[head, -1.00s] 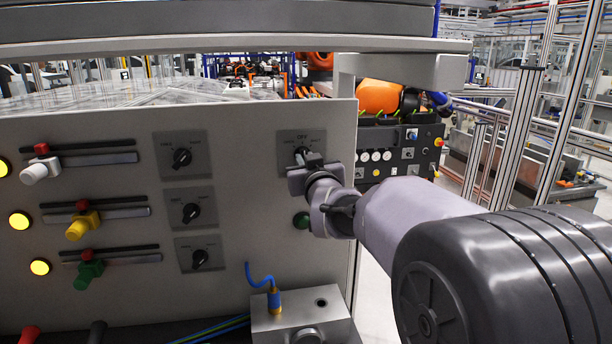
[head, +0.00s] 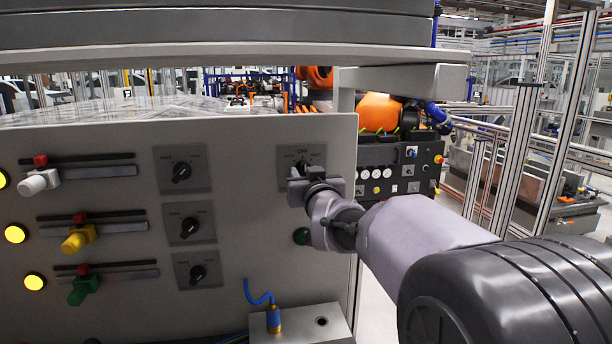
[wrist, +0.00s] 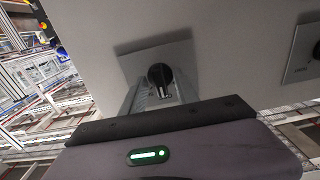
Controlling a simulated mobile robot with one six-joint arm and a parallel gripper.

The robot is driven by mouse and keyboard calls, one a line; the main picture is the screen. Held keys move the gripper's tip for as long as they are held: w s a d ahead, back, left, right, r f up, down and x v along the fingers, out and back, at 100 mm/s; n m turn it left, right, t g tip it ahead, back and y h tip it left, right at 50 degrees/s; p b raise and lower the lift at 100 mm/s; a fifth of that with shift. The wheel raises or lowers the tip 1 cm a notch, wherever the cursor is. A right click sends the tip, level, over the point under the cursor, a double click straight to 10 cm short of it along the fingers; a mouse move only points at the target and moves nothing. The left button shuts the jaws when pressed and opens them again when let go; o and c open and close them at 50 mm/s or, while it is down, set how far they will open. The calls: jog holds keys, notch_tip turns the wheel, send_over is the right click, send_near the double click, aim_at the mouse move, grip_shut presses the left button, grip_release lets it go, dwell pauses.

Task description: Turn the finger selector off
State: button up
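The finger selector, a black rotary knob on a grey square plate (head: 285,160) with OFF above it, is at the panel's upper right. Its knob (wrist: 160,77) shows clearly in the wrist view, but I cannot tell its exact setting. My gripper (head: 306,171) is just in front of the knob and covers its lower part in the head view. In the wrist view, the light grey fingers (wrist: 160,98) show on both sides of the knob's lower end, apart from each other. No firm contact with the knob is visible.
Three similar black selectors (head: 182,172) are in a column to the left. Sliders with white, yellow and green handles (head: 75,241) and lit yellow lamps are further left. A metal box (head: 302,325) with a blue cable stands below.

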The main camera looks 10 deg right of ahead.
jog(key=s+p, duration=0.1)
jog(key=s, duration=1.6)
jog(key=shift+s, duration=0.25)
